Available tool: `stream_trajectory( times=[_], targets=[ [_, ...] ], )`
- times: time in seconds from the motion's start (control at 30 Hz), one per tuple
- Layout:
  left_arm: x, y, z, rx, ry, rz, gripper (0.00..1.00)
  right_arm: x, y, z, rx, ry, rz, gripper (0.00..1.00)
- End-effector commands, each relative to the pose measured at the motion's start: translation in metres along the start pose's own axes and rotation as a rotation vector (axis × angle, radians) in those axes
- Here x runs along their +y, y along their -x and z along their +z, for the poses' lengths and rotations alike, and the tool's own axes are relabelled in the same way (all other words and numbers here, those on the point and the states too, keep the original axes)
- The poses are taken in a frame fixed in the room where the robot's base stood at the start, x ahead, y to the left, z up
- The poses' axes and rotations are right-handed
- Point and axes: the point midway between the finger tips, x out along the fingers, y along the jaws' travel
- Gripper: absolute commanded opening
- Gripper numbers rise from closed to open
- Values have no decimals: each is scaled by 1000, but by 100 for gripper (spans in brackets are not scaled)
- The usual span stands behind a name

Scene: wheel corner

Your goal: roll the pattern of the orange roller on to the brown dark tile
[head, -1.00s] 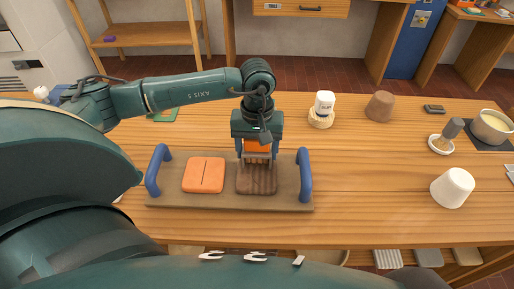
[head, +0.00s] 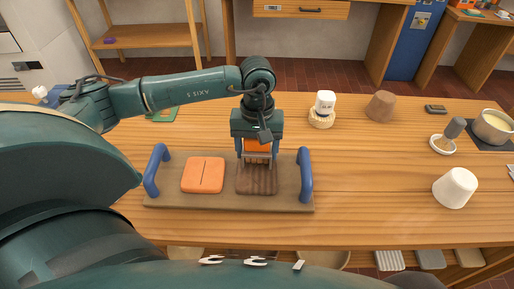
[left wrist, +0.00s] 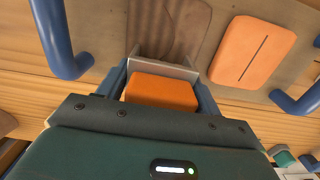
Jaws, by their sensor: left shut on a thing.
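My left gripper (head: 257,158) is shut on the orange roller (head: 257,144), and points down over the far part of the brown dark tile (head: 257,183). The roller's orange block also shows between the fingers in the left wrist view (left wrist: 162,92). Its lower end is at the tile's far edge; I cannot tell whether it touches. The tile shows line marks on its near part. An orange tile (head: 203,175) with one line lies to the left on the same board (head: 225,202). My right gripper is not in view.
The board has blue handles, left (head: 155,170) and right (head: 305,175). Behind stands a white jar (head: 324,103) on a woven ring. A brown cup (head: 380,106), a white cup (head: 455,188), a whisk (head: 450,133) and a pot (head: 493,126) stand to the right.

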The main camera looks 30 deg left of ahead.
Motion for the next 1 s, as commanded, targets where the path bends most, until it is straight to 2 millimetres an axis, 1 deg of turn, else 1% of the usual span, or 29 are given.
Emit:
stream_trajectory(
  times=[0.17, 0.5, 1.0],
  targets=[
    [0, -2, 5, -2, 0, -3, 15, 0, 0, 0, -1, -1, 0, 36],
    [0, -2, 27, -2, -1, -2, 15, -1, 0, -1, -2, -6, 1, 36],
    [0, -2, 29, -1, 0, -1, 15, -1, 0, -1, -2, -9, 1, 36]
  ],
)
